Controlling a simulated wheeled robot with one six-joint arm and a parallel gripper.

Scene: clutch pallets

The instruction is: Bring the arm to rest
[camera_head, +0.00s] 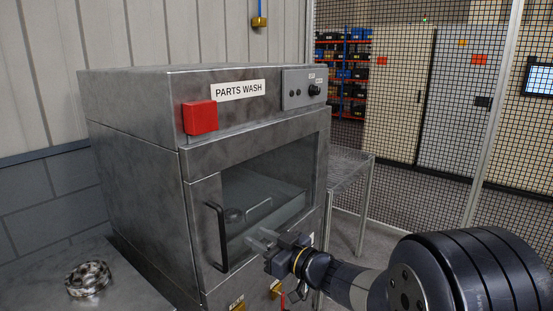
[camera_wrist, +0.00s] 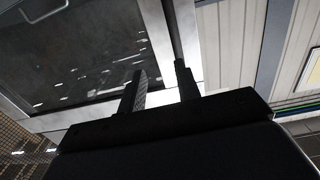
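My gripper (camera_head: 262,239) is in front of the glass door of the parts washer, right of the door's black handle (camera_head: 217,236) and apart from it as far as I can tell. In the wrist view my gripper (camera_wrist: 160,74) shows two dark fingers spread apart with nothing between them. My arm reaches in from the lower right of the head view. The parts washer (camera_head: 140,150) is a grey metal box with a "PARTS WASH" label and a red block on its front. Its door looks shut.
A mottled metal ring (camera_head: 88,279) lies on a metal bench (camera_head: 130,290) at the lower left. A metal side table (camera_head: 350,165) stands right of the washer. A mesh fence (camera_head: 420,120) runs behind it. Yellow fittings (camera_head: 238,305) sit below the door.

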